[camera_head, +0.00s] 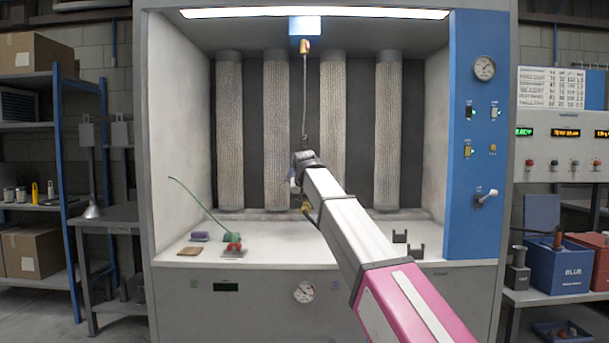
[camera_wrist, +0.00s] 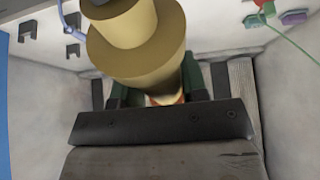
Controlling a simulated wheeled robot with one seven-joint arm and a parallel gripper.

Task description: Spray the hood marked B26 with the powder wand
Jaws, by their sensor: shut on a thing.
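My gripper (camera_head: 303,178) is inside the booth, just below the hanging hook rod (camera_head: 304,95). In the wrist view its dark green fingers (camera_wrist: 155,92) are shut on a tan, stepped round thing (camera_wrist: 135,48), which looks like a hood. Only a small part of it shows in the head view, behind my arm. I can read no B26 mark. Whether the hook bears the tan thing I cannot tell. A red-based thing with a thin green rod (camera_head: 232,243), possibly the powder wand, stands on the booth floor at left. A grey cone-shaped hood (camera_head: 92,211) hangs outside, left of the booth.
A purple block (camera_head: 200,236) and a brown pad (camera_head: 189,251) lie left on the booth floor. Dark brackets (camera_head: 408,245) stand at right, near my arm. Several pale filter columns (camera_head: 389,130) line the back. The blue control panel (camera_head: 475,130) bounds the right side.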

